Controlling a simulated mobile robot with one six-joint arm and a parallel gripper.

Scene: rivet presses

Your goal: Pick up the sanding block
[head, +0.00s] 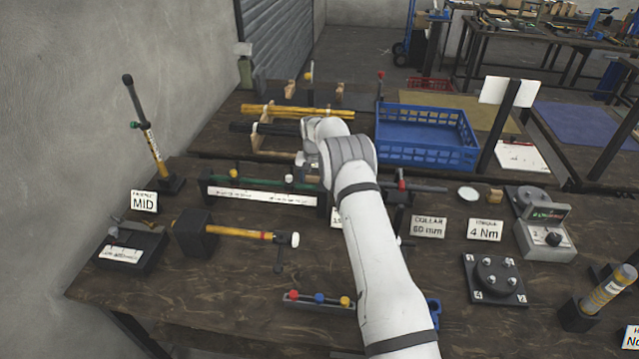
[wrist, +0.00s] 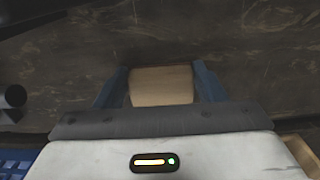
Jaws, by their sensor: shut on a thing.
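In the wrist view, a pale wooden block, which looks like the sanding block (wrist: 161,88), sits between the two blue fingers of my gripper (wrist: 162,74). The fingers are shut on it, one on each side. Dark worktop shows beyond it; I cannot tell whether the block touches that surface. In the head view my white arm hides the fingers and the held block. The wrist end is over the back of the bench, left of the blue crate (head: 428,158).
Yellow and dark bars (head: 298,111) lie on wooden supports left of my wrist. A long rail fixture (head: 262,194) is in front of them.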

